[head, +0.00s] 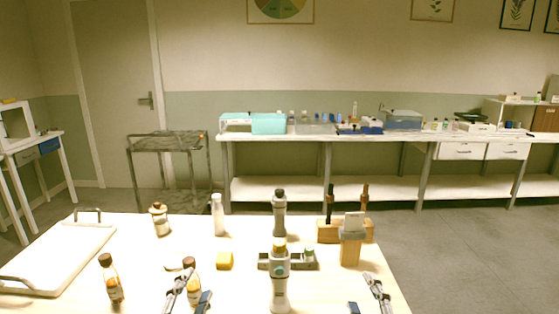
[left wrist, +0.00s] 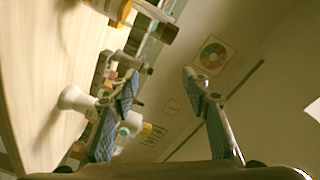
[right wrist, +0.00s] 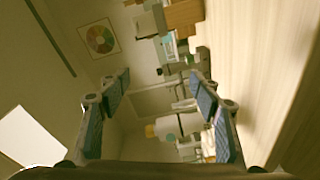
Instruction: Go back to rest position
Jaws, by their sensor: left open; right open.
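My left gripper (head: 190,290) is at the front of the pale table in the head view, open, in front of or beside a brown bottle (head: 193,290) it partly covers. Its two blue-padded fingers stand apart in the left wrist view (left wrist: 162,78), with nothing held between them. My right gripper (head: 367,297) is open near the table's front right edge. Its fingers are also apart and empty in the right wrist view (right wrist: 160,78). Another brown bottle (head: 114,284) stands left of my left gripper. A white bottle (head: 280,292) stands upright between the grippers.
A white tray (head: 58,262) lies at the table's left. A long bench (head: 300,187) stands behind.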

